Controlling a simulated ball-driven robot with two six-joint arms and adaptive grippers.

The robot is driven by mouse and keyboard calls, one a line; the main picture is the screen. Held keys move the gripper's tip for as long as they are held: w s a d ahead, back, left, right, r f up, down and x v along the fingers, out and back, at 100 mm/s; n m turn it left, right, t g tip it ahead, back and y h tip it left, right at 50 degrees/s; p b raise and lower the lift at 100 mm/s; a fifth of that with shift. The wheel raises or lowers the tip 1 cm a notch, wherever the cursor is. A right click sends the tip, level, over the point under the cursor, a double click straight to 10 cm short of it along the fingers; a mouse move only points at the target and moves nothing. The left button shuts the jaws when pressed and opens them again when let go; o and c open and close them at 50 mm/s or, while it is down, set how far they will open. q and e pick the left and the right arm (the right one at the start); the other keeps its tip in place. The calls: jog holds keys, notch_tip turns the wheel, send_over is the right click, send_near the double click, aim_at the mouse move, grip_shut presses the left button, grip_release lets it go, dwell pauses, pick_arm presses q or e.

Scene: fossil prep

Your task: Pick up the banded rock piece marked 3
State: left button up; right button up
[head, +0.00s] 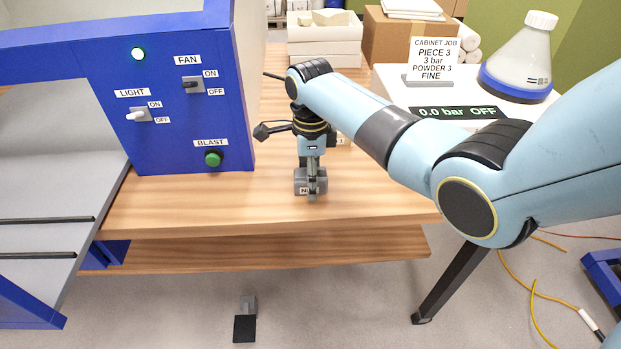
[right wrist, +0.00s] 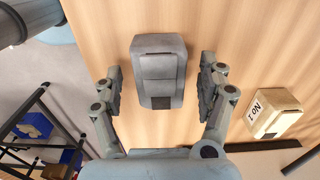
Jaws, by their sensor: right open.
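A grey stepped block (right wrist: 158,72) stands on the wooden bench between the two spread fingers of my right gripper (right wrist: 160,88) in the right wrist view. There is a gap on each side, and it carries a small dark square. In the head view the same grey block (head: 301,176) is near the bench's front edge, with my right gripper (head: 312,180) pointing down over it. Its white label shows only an "N"; a finger hides the rest, so I cannot read the number. A beige block (right wrist: 272,112) labelled No 1 lies beside it, apart. My left gripper is out of view.
The blue cabinet (head: 170,110) with fan, light and blast controls stands left on the bench (head: 200,205). A job card (head: 434,62) reads piece 3. A powder bottle (head: 520,60) stands at the back right. Bare bench lies left of the grey block.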

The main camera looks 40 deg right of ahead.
jog(key=shift+f, duration=0.3)
jog(key=c, duration=1.5)
jog(key=shift+r, duration=0.1)
